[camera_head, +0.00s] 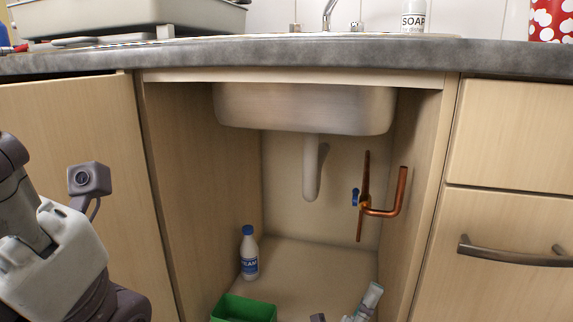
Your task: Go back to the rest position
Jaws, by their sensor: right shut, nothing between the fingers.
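My left arm (55,260) rises at the lower left in front of the left cabinet door, with its small camera box (90,180) beside it. Its fingers are outside the picture. Of my right gripper, only a small dark part (318,318) seems to show at the bottom edge, in front of the open cabinet. It is shut and empty; its fingers are cut off by the frame. No gripper is seen touching the bottle or the green box.
The open cabinet (205,180) under the sink (305,108) holds a white-and-blue bottle (249,255), a green box (243,309), a clear-and-white bottle (369,298) and copper pipes (400,190). The countertop edge (300,55) overhangs. A drawer handle (510,256) sticks out at right.

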